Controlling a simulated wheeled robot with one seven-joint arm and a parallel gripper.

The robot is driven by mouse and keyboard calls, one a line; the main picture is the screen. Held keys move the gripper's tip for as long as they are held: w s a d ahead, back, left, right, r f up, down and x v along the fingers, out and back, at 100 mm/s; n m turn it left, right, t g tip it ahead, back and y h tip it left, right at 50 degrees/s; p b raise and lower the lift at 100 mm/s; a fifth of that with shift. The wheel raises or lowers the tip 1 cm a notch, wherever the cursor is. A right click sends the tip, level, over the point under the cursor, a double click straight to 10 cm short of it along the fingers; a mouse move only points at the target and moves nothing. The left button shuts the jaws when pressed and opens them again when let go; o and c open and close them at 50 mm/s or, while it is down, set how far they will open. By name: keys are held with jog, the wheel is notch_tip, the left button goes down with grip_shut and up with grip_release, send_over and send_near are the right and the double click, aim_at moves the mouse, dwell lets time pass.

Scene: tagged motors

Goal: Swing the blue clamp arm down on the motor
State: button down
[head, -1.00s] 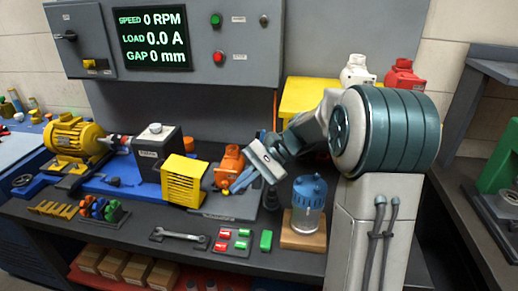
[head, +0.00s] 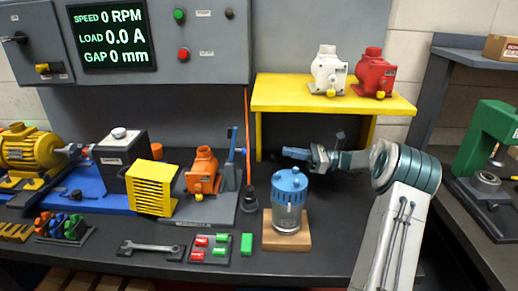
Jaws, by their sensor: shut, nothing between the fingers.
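The orange motor (head: 203,172) sits on a grey plate (head: 222,208) in the middle of the bench. The blue clamp arm (head: 231,146) stands nearly upright just right of the motor, raised and not lying over it. My gripper (head: 287,153) is to the right of the clamp arm, beneath the yellow shelf and behind the blue-lidded jar. It points left, is shut and empty, and is apart from the clamp arm and the motor.
The blue-lidded jar (head: 289,198) stands on a wooden block in front of my gripper. The yellow shelf (head: 330,97) holds a white motor (head: 328,70) and a red motor (head: 373,73). A yellow slotted guard (head: 152,187) stands left of the orange motor. An orange cord (head: 247,135) hangs behind the clamp.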

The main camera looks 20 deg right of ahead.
aim_at(247, 150)
jog(key=shift+a+r, duration=0.1)
jog(key=shift+a, duration=0.05)
jog(key=p+x, duration=0.1)
jog(key=x, duration=1.2)
jog(key=shift+a+r+p, duration=0.1)
jog(key=shift+a+p, duration=0.25)
jog(key=shift+a, duration=0.05)
